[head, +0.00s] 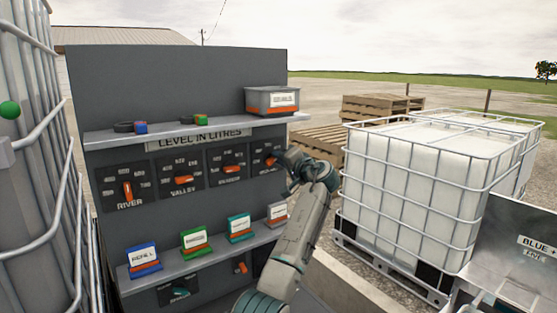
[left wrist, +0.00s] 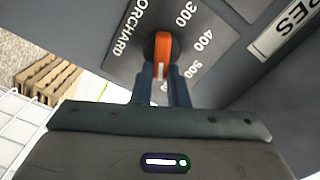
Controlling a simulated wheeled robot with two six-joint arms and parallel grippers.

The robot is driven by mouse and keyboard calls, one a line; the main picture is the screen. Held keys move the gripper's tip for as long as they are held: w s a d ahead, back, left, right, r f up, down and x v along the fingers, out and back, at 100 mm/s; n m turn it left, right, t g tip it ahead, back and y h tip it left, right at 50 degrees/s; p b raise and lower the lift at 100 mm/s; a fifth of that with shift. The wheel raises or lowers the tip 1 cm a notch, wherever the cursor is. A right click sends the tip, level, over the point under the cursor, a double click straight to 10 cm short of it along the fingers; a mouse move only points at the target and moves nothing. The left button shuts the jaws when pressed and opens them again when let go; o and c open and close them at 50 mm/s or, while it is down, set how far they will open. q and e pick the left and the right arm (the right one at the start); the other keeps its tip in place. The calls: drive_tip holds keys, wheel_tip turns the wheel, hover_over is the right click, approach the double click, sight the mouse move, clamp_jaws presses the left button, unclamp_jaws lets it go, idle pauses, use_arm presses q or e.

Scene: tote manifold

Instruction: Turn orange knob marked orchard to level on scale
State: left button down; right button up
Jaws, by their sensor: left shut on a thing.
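The orange knob (left wrist: 163,48) stands on a dark dial plate (left wrist: 125,62) marked ORCHARD in the left wrist view. The scale figures 300, 400 and 500 show to its right; other figures are hidden. The knob's white line points down the picture, between my fingers. My left gripper (left wrist: 164,82) is shut on the knob, a finger on each side. In the head view my left gripper (head: 288,160) is at the right end of the upper dial row, beside an orange knob (head: 270,162) whose label is too small to read. My right gripper is not in view.
Dials marked RIVER (head: 127,190) and VALLEY (head: 183,180) are to the left. A shelf (head: 225,127) with a grey bin (head: 272,101) is above; a lower shelf (head: 180,268) holds several coloured card holders. A caged white tote (head: 425,190) stands at right.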

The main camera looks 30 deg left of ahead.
use_arm(q)
drive_tip(key=shift+w+d+f+m+p, duration=0.15)
drive_tip(key=shift+m+p, duration=0.1)
drive_tip(key=shift+m, duration=0.65)
drive_tip(key=shift+s+a+f+m+p, duration=0.1)
drive_tip(key=shift+f+m+p, duration=0.1)
drive_tip(key=shift+m, duration=0.7)
drive_tip(key=shift+w+d+f+m+p, duration=0.15)
drive_tip(key=shift+m+p, duration=0.1)
drive_tip(key=shift+m, duration=0.65)
drive_tip(key=shift+f, duration=0.15)
drive_tip(key=c, duration=1.5)
unclamp_jaws()
drive_tip(key=shift+o, duration=0.3)
drive_tip(key=shift+d, duration=0.2)
